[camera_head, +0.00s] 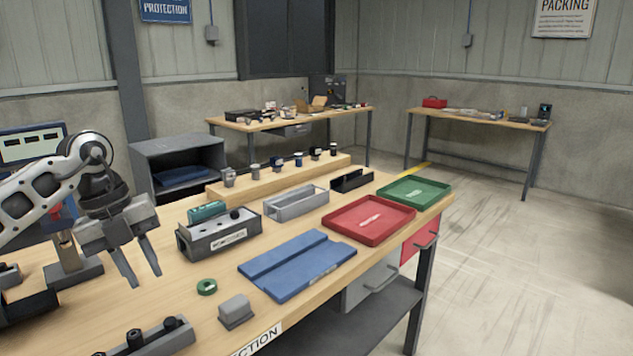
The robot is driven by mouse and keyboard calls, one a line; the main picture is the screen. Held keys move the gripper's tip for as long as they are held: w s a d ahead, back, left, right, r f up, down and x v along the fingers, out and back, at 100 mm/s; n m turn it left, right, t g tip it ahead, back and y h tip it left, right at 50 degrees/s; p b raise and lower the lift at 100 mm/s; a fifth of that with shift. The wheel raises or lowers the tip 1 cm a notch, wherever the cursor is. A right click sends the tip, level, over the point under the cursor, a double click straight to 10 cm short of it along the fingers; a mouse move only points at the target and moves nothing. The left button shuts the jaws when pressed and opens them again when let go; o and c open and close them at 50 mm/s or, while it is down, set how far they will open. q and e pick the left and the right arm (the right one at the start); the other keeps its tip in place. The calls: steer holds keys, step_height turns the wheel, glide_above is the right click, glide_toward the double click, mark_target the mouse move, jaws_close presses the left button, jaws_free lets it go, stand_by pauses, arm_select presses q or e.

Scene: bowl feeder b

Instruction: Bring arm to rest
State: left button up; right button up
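My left arm comes in from the left. Its gripper (138,264) hangs over the left part of the wooden workbench (205,325), fingers pointing down. The two fingers are apart with nothing between them. The gripper is left of a grey box (217,240) with a label on its front and a green part (207,211) at its back. My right gripper is not in this view.
A green ring (207,287) and a small grey block (236,311) lie near the front edge. A blue plate (297,263), red tray (368,220) and green tray (413,192) fill the right side. A grey bin (296,203) stands behind.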

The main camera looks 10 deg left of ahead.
arm_select(q)
steer(key=s+d+f+n+t+h, duration=0.1)
steer(key=s+d+f+t+h, duration=0.1)
steer(key=d+h, duration=0.6)
steer(key=s+d+f+n+t+h, duration=0.1)
steer(key=s+d+f+t+h, duration=0.15)
steer(key=d, duration=0.85)
steer(key=s+d+f+n+t+h, duration=0.1)
steer(key=s+d+t+h, duration=0.1)
steer(key=d+h, duration=0.6)
steer(key=a+f+n+t+y, duration=0.4)
steer(key=f+n+t+y, duration=0.7)
steer(key=n, duration=0.5)
steer(key=s+a+f+n+g+y, duration=0.2)
steer(key=s+f+n+g+y, duration=0.1)
steer(key=s+f, duration=0.3)
steer(key=s+a+f+n+g+y, duration=0.3)
steer(key=s+f+g+y, duration=0.1)
steer(key=s+f, duration=0.3)
steer(key=shift+s+f+n, duration=0.25)
steer(key=shift+s+n, duration=0.15)
steer(key=shift+s, duration=0.2)
